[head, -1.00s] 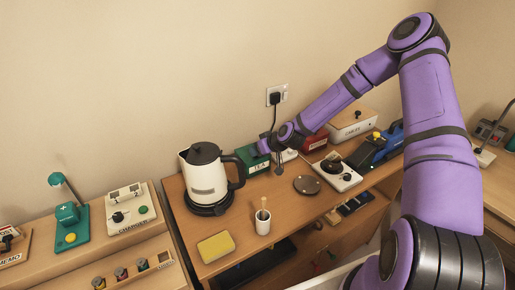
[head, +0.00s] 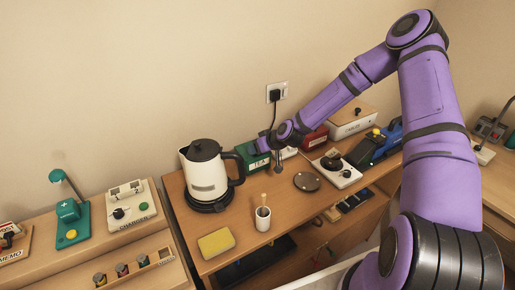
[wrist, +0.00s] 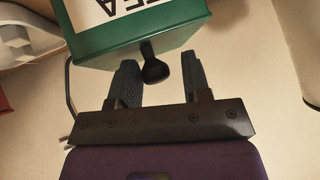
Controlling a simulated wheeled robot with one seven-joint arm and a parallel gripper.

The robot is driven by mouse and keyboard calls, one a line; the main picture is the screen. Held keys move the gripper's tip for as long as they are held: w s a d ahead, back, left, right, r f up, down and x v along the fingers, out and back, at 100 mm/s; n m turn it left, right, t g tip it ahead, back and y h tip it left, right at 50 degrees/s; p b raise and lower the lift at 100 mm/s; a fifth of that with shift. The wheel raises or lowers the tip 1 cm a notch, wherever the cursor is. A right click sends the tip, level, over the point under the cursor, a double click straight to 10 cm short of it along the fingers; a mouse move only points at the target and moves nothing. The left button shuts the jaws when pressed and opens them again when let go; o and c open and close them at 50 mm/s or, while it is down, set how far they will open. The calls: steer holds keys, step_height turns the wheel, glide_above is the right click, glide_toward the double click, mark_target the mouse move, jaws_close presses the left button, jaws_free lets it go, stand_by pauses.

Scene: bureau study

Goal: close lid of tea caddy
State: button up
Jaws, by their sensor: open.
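The green tea caddy (head: 252,157) stands at the back of the desk, right of the kettle, with a white TEA label on its front. My gripper (wrist: 160,62) is at its right side in the head view and hides part of it. In the wrist view the caddy (wrist: 190,28) fills the top, its label upside down. A black knob (wrist: 154,70) sticks out from its near edge, between my two open fingers. I see a gap on both sides of the knob. How far the lid stands open cannot be told.
A white kettle (head: 205,172) stands close left of the caddy. A red box (head: 315,138) and a cream box (head: 352,122) stand to the right. A dark round disc (head: 307,181), a cup (head: 262,218) and a yellow sponge (head: 216,243) lie nearer the front.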

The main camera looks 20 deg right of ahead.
steer(key=shift+s+d+f, duration=0.4)
steer(key=shift+f, duration=0.05)
steer(key=r+v, duration=0.1)
steer(key=v, duration=0.9)
steer(key=shift+w+a+r, duration=0.15)
steer(key=shift+a+r, duration=0.1)
steer(key=s+r+g+h, duration=0.2)
steer(key=s+r+h, duration=0.1)
steer(key=s+r, duration=0.65)
steer(key=s+r+g+h, duration=0.2)
steer(key=s+r+h, duration=0.35)
steer(key=r, duration=0.75)
steer(key=s+r+m+y, duration=0.1)
steer(key=s+r, duration=0.2)
steer(key=s, duration=0.3)
steer(key=s+r+m, duration=0.1)
steer(key=s+r, duration=0.3)
steer(key=s, duration=0.3)
steer(key=s+r+m+t+y, duration=0.1)
steer(key=s+r, duration=0.2)
steer(key=s, duration=0.3)
steer(key=shift+s+r+m+y, duration=0.3)
steer(key=shift+r+m+y, duration=0.05)
steer(key=shift+r+m, duration=0.05)
